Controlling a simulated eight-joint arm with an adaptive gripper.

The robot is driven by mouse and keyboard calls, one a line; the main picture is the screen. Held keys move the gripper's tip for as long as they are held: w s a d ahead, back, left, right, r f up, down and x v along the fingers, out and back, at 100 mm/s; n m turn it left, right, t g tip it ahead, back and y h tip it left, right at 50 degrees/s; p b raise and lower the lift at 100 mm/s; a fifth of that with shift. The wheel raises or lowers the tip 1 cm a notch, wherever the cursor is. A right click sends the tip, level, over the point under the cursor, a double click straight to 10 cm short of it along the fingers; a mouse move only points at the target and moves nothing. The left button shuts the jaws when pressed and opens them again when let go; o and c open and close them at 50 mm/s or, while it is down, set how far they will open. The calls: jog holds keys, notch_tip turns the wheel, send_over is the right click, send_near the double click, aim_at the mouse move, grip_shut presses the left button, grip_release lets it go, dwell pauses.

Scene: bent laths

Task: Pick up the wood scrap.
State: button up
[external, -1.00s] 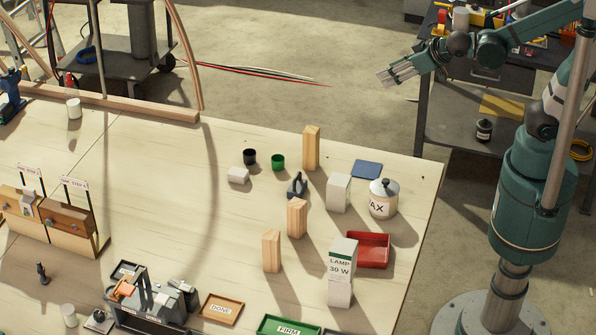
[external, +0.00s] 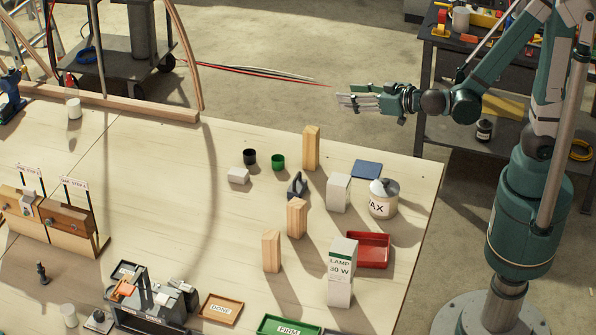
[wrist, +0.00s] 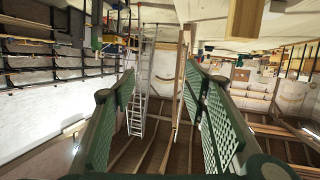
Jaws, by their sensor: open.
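Several upright pale wood blocks stand on the workbench (external: 150,190) in the external view: a tall one (external: 311,148) at the back, one (external: 297,218) in the middle and one (external: 271,251) nearer the front. I cannot tell which of them is the wood scrap. My gripper (external: 343,97) is raised in the air beyond the back of the bench, above and right of the tall block in the picture. It points left, open and empty. In the wrist view its green-padded fingers (wrist: 160,90) are spread apart, and a wood block (wrist: 245,18) shows at the top edge.
Around the blocks stand a black cup (external: 249,156), a green cup (external: 278,162), white boxes (external: 339,193), a wax jar (external: 384,198), a lamp box (external: 342,271) and a red tray (external: 368,250).

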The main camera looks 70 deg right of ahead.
aim_at(318, 132)
jog(key=shift+w+a+f+n+t+y+b, duration=0.35)
jog(key=shift+a+f+t+y+b, duration=0.25)
jog(key=shift+a+f+b, duration=1.05)
jog(key=shift+w+a+f+n+t+y+b, duration=0.4)
jog(key=shift+a+f, duration=0.8)
jog(key=shift+a, duration=1.2)
jog(key=shift+w+a+f+n+t+y+b, duration=0.15)
jog(key=shift+w+a+f+t+y+b, duration=0.2)
jog(key=shift+a+f+t+y+b, duration=0.95)
jog(key=shift+w+a+g+h+p, duration=0.1)
jog(key=shift+a+g+h+p, duration=0.3)
jog(key=shift+a+g+h, duration=0.25)
jog(key=shift+w+f+p, duration=0.1)
jog(key=shift+w+p, duration=0.2)
jog(key=shift+w, duration=0.9)
jog(key=shift+w+d+f+b, duration=0.15)
jog(key=shift+w+b, duration=0.1)
jog(key=shift+w, duration=0.65)
jog(key=shift+w+d+b, duration=0.1)
jog(key=shift+w+b, duration=0.15)
jog(key=shift+w, duration=1.5)
